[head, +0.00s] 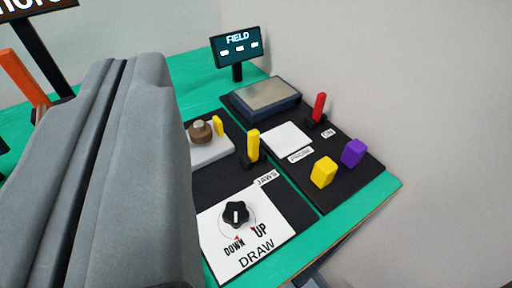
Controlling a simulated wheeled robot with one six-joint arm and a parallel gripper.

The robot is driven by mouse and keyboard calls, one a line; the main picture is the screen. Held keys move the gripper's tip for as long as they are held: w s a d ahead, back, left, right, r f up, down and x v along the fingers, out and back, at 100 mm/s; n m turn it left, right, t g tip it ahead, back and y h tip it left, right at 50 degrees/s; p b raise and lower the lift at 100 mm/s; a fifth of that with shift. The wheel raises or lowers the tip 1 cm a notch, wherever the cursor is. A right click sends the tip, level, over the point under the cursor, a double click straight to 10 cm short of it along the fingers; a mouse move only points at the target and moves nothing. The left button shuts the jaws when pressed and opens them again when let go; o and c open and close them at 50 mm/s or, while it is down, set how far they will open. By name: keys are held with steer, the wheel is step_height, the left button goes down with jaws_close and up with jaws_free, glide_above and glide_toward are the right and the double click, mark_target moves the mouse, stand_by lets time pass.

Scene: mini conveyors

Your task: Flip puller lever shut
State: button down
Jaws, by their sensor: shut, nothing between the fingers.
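A yellow lever (252,146) stands upright on a black base behind the JAWS label, on the black panel in the middle. Beside it, a brown round part with a grey top (200,131) and a small yellow piece (218,125) sit on a light grey block. My gripper (126,62) fills the left of the view, its grey fingers closed together and empty. In the picture it is left of the yellow lever and apart from it. It hides the left part of the panel.
A DRAW plate with a black knob (236,214) lies in front. The right panel carries a red lever (319,107), white pad (287,138), yellow block (323,172) and purple block (352,153). A FIELD screen (237,46) stands behind. An orange bar (24,77) rises far left.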

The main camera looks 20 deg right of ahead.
steer(key=n+g, duration=0.2)
steer(key=g, duration=0.6)
glide_above(253, 147)
steer(key=s+a, duration=0.5)
steer(key=a, duration=0.2)
step_height(253, 147, down, 3)
steer(key=w+d+f+g, duration=0.2)
steer(key=w+f+g, duration=0.2)
steer(key=w+g, duration=0.2)
steer(key=w+d+f+n+g, duration=0.1)
steer(key=w+d+f+g, duration=0.1)
steer(key=w+g, duration=0.4)
steer(key=shift+w+d+f+n+h, duration=0.35)
steer(key=shift+w+f, duration=0.55)
steer(key=shift+w, duration=0.45)
steer(key=x, duration=0.9)
steer(key=shift+s+f, duration=0.1)
steer(key=shift+f, duration=0.15)
steer(key=s, duration=0.1)
steer(key=s+d, duration=0.1)
steer(key=shift+s+f, duration=0.15)
steer(key=shift+s, duration=0.25)
steer(key=shift+s+d, duration=0.2)
steer(key=shift+s, duration=0.35)
steer(key=shift+s, duration=0.1)
